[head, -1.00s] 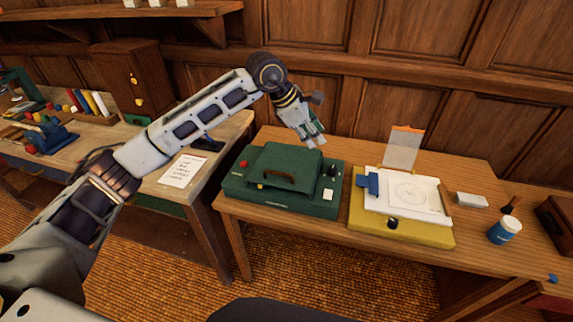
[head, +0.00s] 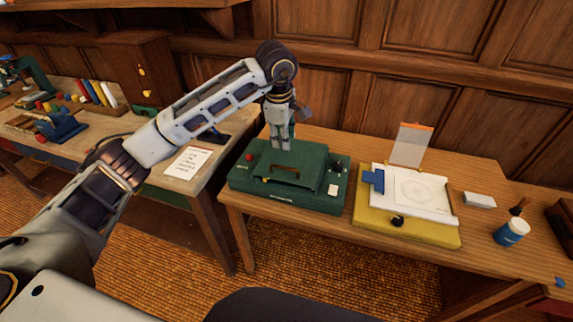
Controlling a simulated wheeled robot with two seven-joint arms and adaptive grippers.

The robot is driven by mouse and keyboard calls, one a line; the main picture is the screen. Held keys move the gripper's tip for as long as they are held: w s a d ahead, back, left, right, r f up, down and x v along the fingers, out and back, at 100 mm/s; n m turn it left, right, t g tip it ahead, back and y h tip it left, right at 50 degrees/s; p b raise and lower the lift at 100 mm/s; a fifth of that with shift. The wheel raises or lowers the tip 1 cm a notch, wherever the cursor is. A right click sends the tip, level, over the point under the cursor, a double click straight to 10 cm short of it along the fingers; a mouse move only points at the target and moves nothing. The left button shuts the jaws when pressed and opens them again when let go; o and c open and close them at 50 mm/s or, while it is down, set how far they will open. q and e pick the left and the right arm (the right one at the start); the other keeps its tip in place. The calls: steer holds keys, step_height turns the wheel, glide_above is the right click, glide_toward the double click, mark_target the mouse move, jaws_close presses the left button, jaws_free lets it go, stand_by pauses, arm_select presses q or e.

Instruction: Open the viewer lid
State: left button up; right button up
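The viewer is a green box (head: 240,180) on the wooden table. Its green lid (head: 305,163) has a brown handle (head: 283,173) near the front and lies down on the box, looking flat. My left gripper (head: 281,148) points down at the back part of the lid, behind the handle. Its two fingers are close together with nothing visible between them. I cannot tell whether the fingertips touch the lid. My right gripper is not in view.
To the right are a yellow board (head: 440,236) with a white sheet and an upright clear panel (head: 411,145), a white block (head: 479,200) and a blue-and-white jar (head: 511,232). A note (head: 187,161) lies on the left table. A panelled wall stands behind.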

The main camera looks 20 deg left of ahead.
arm_select(q)
steer(key=shift+f, duration=0.1)
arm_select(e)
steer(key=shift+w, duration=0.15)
arm_select(q)
steer(key=p, duration=0.2)
glide_toward(287, 168)
steer(key=f, duration=0.3)
steer(key=w+f, duration=0.1)
steer(key=f, duration=0.2)
steer(key=shift+w+a+f, duration=0.1)
steer(key=shift+w+f, duration=0.15)
steer(key=shift+f, duration=0.7)
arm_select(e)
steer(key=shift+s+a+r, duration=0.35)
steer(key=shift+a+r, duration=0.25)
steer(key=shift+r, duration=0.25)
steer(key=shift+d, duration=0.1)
arm_select(q)
jaws_close()
